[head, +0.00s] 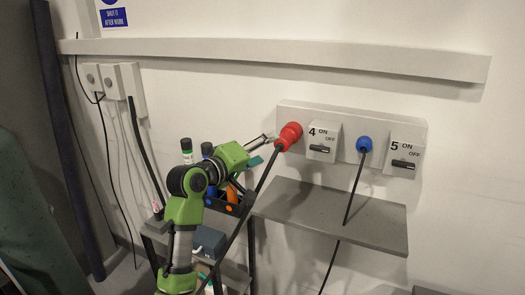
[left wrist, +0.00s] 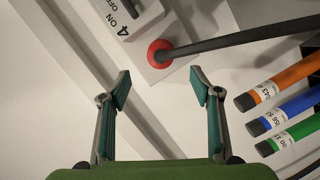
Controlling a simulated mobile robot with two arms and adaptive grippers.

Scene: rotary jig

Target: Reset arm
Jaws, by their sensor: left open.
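My left arm comes up from the bottom in the head view. Its left gripper (head: 264,148) is open, just left of the red plug (head: 291,135). In the left wrist view the gripper (left wrist: 160,90) has its two fingers spread with nothing between them. The red plug (left wrist: 159,54) shows there beyond the fingertips, apart from them, with its dark cable running right. The plug sits in the wall panel (head: 345,112) beside switch box 4 (head: 322,142), which also shows in the wrist view (left wrist: 127,14). My right gripper is not in view.
A blue plug (head: 363,144) and switch box 5 (head: 404,160) are further right on the panel. A grey shelf (head: 340,215) below is bare. Orange (left wrist: 285,80), blue (left wrist: 290,110) and green (left wrist: 290,135) tubes lie right of the fingers. A blue-grey box (head: 209,241) stands low near my arm.

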